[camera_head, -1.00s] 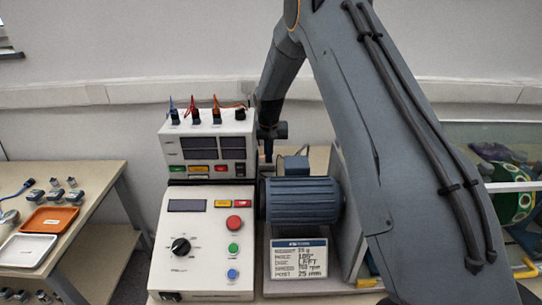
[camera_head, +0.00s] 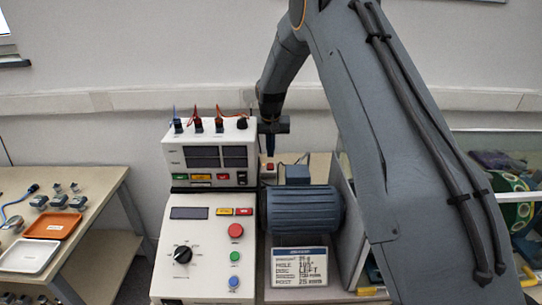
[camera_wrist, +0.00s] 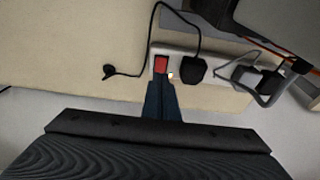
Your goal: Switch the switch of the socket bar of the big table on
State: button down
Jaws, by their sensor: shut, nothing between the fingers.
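The white socket bar (camera_wrist: 215,75) lies along the table edge in the wrist view. Which way the switch is tipped I cannot tell. My gripper (camera_wrist: 163,82) is shut and empty, its fingertips just below the switch in the picture; whether they touch it is unclear. In the head view my gripper (camera_head: 270,152) points down behind the instruments, just above the red switch (camera_head: 270,168). The big table (camera_wrist: 70,50) is beige.
A black plug (camera_wrist: 194,70) sits in the bar right beside the switch, with its cable looping over the table. More plugs and cables (camera_wrist: 262,80) crowd the right. The instrument box (camera_head: 208,155) and blue motor (camera_head: 303,208) stand in front of my gripper.

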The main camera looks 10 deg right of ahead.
jog(key=s+b+v, duration=0.2)
jog(key=v, duration=0.7)
jog(key=shift+a+f+b, duration=0.15)
jog(key=shift+a+b, duration=0.1)
jog(key=shift+b, duration=0.1)
jog(key=shift+s, duration=0.1)
